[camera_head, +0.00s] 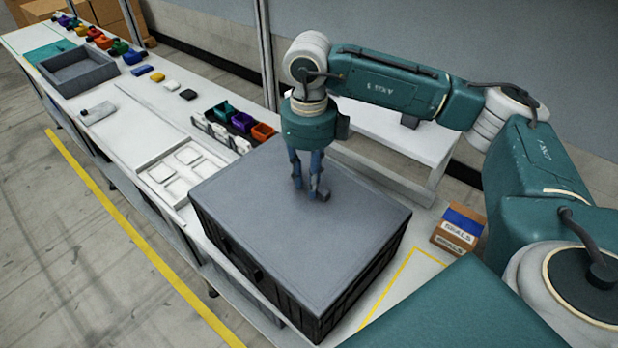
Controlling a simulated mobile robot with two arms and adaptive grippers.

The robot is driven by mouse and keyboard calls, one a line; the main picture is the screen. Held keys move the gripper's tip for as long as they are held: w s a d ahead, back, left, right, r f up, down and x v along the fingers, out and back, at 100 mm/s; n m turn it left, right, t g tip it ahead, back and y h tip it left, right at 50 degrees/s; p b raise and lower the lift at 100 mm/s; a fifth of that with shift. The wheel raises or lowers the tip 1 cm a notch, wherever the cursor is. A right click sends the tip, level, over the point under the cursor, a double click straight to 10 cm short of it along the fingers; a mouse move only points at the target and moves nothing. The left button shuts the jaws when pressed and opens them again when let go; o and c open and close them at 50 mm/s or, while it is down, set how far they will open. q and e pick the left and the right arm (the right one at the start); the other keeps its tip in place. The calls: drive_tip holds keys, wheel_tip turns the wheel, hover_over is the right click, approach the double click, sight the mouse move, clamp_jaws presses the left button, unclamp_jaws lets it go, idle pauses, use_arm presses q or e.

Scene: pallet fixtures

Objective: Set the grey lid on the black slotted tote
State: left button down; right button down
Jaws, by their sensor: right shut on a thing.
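The grey lid (270,240) lies flat over the top of the black slotted tote (350,305) in the head view, with its edges about in line with the tote's walls. I see no clear gap between lid and tote, but cannot tell whether the lid bears fully on the rim. My right gripper (309,194) points down at the lid's far middle part, shut on the small dark grip (323,194) of the lid. The tote's inside is hidden under the lid. My left gripper is out of view.
A SEALS carton (458,230) stands right of the tote, near a yellow-marked area. Coloured bins (240,121), a white panel with recesses (181,171) and a grey tray (77,72) lie along the white bench to the left. A low white table stands behind.

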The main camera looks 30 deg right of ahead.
drive_tip(key=c, duration=1.4)
unclamp_jaws()
wheel_tip(320, 180, up, 12)
drive_tip(key=shift+r, duration=0.1)
drive_tip(key=shift+s, duration=0.1)
